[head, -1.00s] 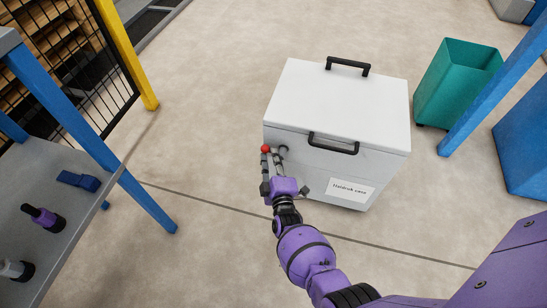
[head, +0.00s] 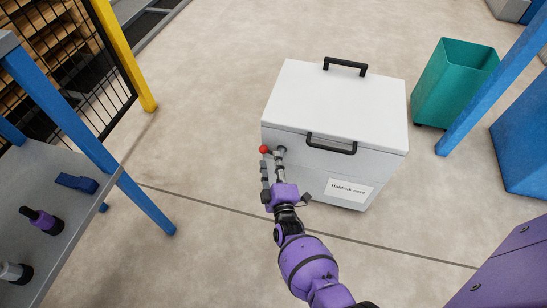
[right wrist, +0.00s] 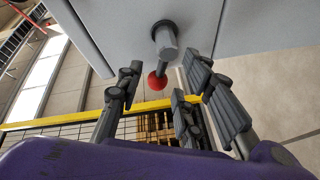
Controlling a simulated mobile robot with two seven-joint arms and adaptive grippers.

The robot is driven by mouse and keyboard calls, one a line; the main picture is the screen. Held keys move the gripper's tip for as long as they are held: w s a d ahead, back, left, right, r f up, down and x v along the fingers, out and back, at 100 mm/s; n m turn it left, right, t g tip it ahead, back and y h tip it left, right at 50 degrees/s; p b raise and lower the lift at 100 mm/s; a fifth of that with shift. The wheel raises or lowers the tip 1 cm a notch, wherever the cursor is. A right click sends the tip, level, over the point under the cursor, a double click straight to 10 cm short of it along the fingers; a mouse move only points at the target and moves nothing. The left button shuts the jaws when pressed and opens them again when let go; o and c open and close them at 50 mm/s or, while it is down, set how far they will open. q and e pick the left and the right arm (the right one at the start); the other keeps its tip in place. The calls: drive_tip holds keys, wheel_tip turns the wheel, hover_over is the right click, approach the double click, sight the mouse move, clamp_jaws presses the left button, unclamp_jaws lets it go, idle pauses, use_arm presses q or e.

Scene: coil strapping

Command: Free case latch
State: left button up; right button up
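The white case (head: 335,95) stands on the floor with its lid shut. Its latch is a short lever with a red ball knob (head: 263,149) on the front face near the left upper corner. The lever points left from a grey pivot (head: 281,149). The right wrist view also shows the red knob (right wrist: 157,82) below the pivot (right wrist: 165,40). My right gripper (head: 272,166) is in front of the latch, just short of the knob. In the right wrist view its fingers (right wrist: 160,85) are spread, with the knob between them in the picture and nothing gripped. My left gripper is out of view.
The case has a black front handle (head: 332,146), a black lid handle (head: 345,67) and a front label (head: 347,191). A green bin (head: 452,80) and blue post stand right. A grey bench (head: 60,210) with tools stands left. Floor between is clear.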

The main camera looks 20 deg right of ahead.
drive_tip(key=s, duration=0.4)
drive_tip(key=shift+s+a+r, duration=0.15)
drive_tip(key=shift+s+a, duration=0.15)
drive_tip(key=shift+s, duration=0.1)
